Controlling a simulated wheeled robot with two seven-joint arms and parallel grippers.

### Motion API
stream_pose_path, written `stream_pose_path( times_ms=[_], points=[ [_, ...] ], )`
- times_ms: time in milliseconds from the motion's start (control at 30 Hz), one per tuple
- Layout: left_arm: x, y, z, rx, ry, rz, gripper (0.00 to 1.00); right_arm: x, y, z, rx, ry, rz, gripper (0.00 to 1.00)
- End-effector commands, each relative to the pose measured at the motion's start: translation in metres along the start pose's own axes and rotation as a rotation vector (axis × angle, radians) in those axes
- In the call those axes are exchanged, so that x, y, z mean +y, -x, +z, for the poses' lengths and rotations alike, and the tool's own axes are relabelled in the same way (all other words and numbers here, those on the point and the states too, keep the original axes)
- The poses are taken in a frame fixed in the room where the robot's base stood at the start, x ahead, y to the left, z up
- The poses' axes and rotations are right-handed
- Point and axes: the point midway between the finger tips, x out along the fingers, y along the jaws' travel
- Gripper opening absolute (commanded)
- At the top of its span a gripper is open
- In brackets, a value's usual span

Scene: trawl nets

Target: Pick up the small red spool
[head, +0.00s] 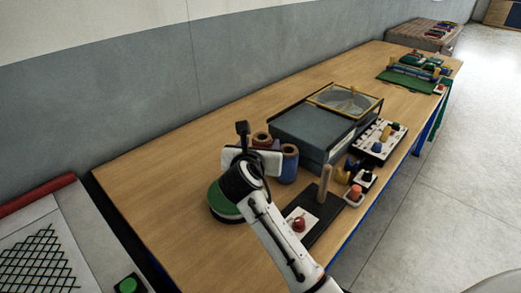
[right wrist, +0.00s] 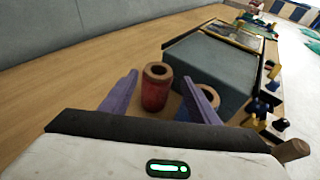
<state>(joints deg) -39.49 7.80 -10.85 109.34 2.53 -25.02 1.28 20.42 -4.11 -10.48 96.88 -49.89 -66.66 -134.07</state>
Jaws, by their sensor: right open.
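A red spool (right wrist: 156,92) with a brown top stands upright on the table in the right wrist view. In the head view its top (head: 262,138) shows behind my right gripper (head: 256,152), which hides its lower part. In the right wrist view my right gripper (right wrist: 160,78) is open, with its two purple fingers apart and the red spool showing between them. I cannot tell whether they touch it. A blue spool (head: 289,166) stands close by; it also shows in the right wrist view (right wrist: 209,96), partly behind the right finger. My left gripper is not in view.
A dark board with a wooden peg (head: 325,183) lies near the front edge. A green disc (head: 221,204) is beside my right arm. The table's left rear is clear.

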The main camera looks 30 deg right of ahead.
Motion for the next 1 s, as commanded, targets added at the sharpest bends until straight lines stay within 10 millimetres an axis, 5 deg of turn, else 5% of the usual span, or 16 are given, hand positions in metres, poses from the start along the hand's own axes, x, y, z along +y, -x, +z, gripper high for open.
stream_pose_path(
  times_ms=[500, 767, 1000],
  points=[
    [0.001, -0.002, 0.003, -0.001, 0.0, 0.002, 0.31, 0.002, -0.059, -0.006, 0.003, 0.001, -0.002, 0.56],
    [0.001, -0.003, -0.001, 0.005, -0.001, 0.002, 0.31, 0.002, -0.062, -0.006, 0.002, 0.0, -0.002, 0.56],
    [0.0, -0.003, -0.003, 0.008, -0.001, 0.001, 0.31, 0.002, -0.062, -0.006, 0.002, 0.0, -0.002, 0.21]
  ],
)
